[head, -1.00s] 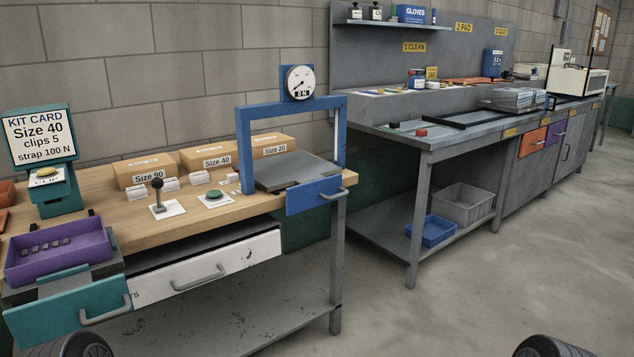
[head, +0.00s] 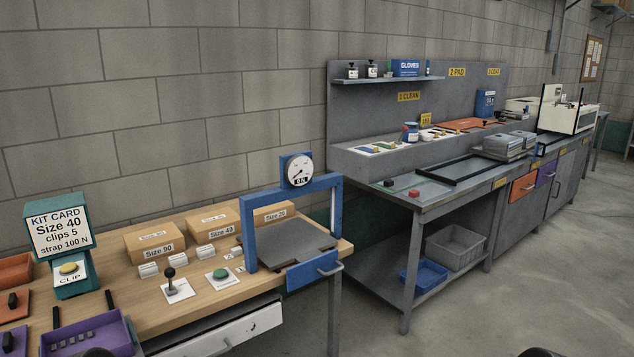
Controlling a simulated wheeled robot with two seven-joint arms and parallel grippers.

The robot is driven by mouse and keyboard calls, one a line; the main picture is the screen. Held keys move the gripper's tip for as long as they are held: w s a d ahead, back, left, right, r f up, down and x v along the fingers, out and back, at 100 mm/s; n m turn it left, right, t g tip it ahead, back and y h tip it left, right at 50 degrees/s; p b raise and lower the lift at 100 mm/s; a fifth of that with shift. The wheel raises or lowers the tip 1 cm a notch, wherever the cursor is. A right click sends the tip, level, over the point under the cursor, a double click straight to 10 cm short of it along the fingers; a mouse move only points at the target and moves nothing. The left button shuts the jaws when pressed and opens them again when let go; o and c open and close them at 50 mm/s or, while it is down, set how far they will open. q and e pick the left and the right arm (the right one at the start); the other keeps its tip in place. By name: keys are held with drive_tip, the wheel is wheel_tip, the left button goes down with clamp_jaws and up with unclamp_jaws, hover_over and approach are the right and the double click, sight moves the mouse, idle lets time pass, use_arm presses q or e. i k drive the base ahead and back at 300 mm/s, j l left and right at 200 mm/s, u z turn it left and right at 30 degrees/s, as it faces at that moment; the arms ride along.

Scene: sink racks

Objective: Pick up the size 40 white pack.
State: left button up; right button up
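The carton labelled Size 40 (head: 208,218) stands at the back of the wooden bench, between the Size 90 carton (head: 152,239) and the Size 20 carton (head: 272,212). Small white packs (head: 205,252) lie in front of the Size 40 carton; more white packs (head: 148,270) lie in front of the Size 90 carton. Any print on the packs is too small to read. The kit card (head: 58,228) reads Size 40, clips 5, strap 100 N. Neither gripper shows; only dark rounded parts, seemingly mine, show at the bottom edge.
A black-knobbed lever (head: 170,283) and a green button (head: 220,274) stand on the bench before the packs. A blue frame (head: 250,232) with a dial (head: 298,171) stands right of them. A purple tray (head: 60,345) is front left. A grey bench (head: 425,198) stands beyond; floor is clear at right.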

sight(149, 269)
drive_tip(key=u, duration=1.4)
drive_tip(key=i+l, duration=0.15)
drive_tip(key=l, duration=0.2)
drive_tip(key=i+l+z, duration=0.1)
drive_tip(key=l, duration=0.25)
drive_tip(key=i+l, duration=0.15)
drive_tip(key=l, duration=0.2)
drive_tip(key=i+l, duration=0.15)
drive_tip(key=l, duration=0.2)
drive_tip(key=z, duration=0.05)
